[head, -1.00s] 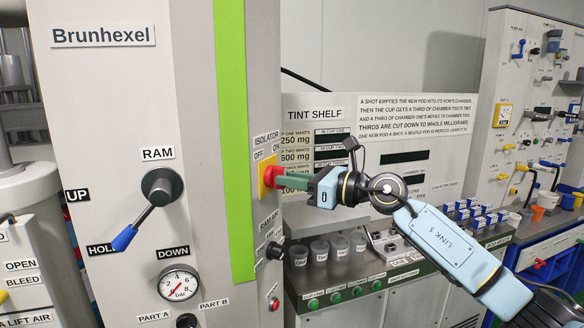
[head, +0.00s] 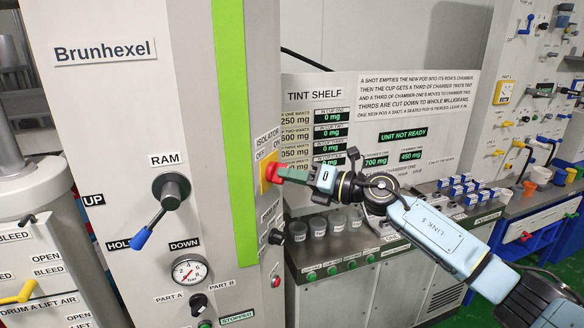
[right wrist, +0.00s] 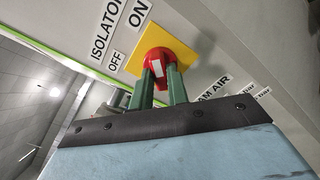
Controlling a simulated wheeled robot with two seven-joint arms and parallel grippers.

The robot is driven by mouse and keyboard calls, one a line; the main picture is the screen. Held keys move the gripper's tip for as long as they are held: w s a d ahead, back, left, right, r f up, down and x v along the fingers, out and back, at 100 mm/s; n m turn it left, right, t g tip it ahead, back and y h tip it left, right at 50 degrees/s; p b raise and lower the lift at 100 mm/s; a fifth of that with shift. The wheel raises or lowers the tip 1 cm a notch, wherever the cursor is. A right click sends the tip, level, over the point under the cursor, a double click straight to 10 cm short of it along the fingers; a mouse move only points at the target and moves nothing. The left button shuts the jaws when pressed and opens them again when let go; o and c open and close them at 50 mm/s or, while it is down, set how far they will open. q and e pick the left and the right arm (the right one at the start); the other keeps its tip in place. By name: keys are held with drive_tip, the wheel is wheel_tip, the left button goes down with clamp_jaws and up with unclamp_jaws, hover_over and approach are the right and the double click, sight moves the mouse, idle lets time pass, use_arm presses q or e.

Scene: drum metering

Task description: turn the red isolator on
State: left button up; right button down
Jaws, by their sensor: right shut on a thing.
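The red isolator (head: 274,173) is a red knob on a yellow plate (head: 264,166) on the side face of the Brunhexel cabinet, below the OFF and ON labels. In the right wrist view the knob (right wrist: 154,58) sits between two green fingertips, with a white mark on it. My right gripper (head: 284,174) is shut on the knob; it also shows in the right wrist view (right wrist: 161,76). The fingers hide part of the knob, and its exact angle is hard to tell. My left gripper is not in view.
The tint shelf panel (head: 432,112) behind has lit displays, one reading UNIT NOT READY (head: 404,137). A blue-tipped RAM lever (head: 160,210) and a gauge (head: 189,270) are on the cabinet front. Grey cups (head: 337,222) stand on the shelf below my right arm.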

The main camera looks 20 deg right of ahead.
drive_tip(key=shift+m, duration=0.3)
drive_tip(key=c, duration=1.4)
unclamp_jaws()
drive_tip(key=shift+o, duration=0.2)
drive_tip(key=b+v, duration=0.4)
drive_tip(key=v, duration=0.9)
drive_tip(key=shift+s+b, duration=0.2)
drive_tip(key=shift+b, duration=0.2)
drive_tip(key=shift+d, duration=0.15)
